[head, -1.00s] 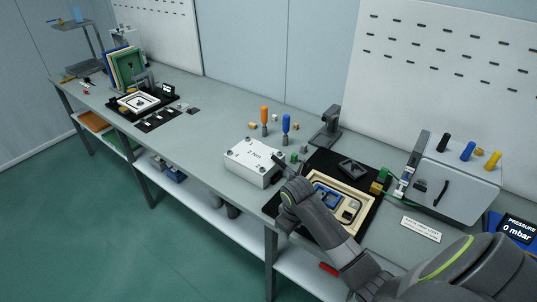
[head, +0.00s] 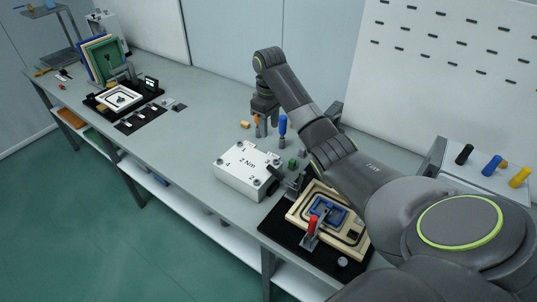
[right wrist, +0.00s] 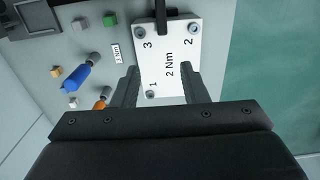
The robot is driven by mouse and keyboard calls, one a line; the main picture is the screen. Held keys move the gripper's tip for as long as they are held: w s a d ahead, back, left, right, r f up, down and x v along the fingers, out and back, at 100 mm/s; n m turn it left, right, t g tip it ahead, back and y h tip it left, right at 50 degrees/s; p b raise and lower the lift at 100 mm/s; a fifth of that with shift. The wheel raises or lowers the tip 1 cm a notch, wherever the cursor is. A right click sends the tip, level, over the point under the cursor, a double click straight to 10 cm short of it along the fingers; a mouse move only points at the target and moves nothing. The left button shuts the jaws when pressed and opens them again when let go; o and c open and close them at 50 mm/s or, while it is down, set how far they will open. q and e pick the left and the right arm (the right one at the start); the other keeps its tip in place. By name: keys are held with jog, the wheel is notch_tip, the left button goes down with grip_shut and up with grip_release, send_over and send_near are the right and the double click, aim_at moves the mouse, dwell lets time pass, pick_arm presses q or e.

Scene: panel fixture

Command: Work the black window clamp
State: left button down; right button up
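I cannot tell for certain which part is the black window clamp. A toggle clamp with an upright red handle (head: 313,224) stands at the front of the pale frame fixture (head: 297,214), which holds a blue piece (head: 329,208) on a black mat (head: 283,236). My right gripper (head: 263,118) points down behind the white block (head: 240,175), close to the orange-handled tool (head: 257,121). In the right wrist view its fingers (right wrist: 160,74) are apart with nothing between them, above the white block (right wrist: 168,52). My left gripper is out of view.
A black bar (head: 271,184) sits at the block's right end. A blue-handled tool (head: 282,125) stands behind the block. My right arm hides part of the fixture and the bench behind it.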

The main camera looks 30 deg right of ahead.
jog(key=b, duration=0.9)
send_over(269, 165)
notch_tip(269, 165, down, 8)
jog(key=shift+s+f, duration=0.1)
notch_tip(269, 165, down, 7)
jog(key=shift+r+p, duration=0.1)
jog(key=shift+p, duration=0.5)
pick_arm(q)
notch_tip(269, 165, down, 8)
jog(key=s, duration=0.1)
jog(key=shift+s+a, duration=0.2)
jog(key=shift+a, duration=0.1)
pick_arm(e)
jog(key=shift+f, duration=0.7)
grip_shut()
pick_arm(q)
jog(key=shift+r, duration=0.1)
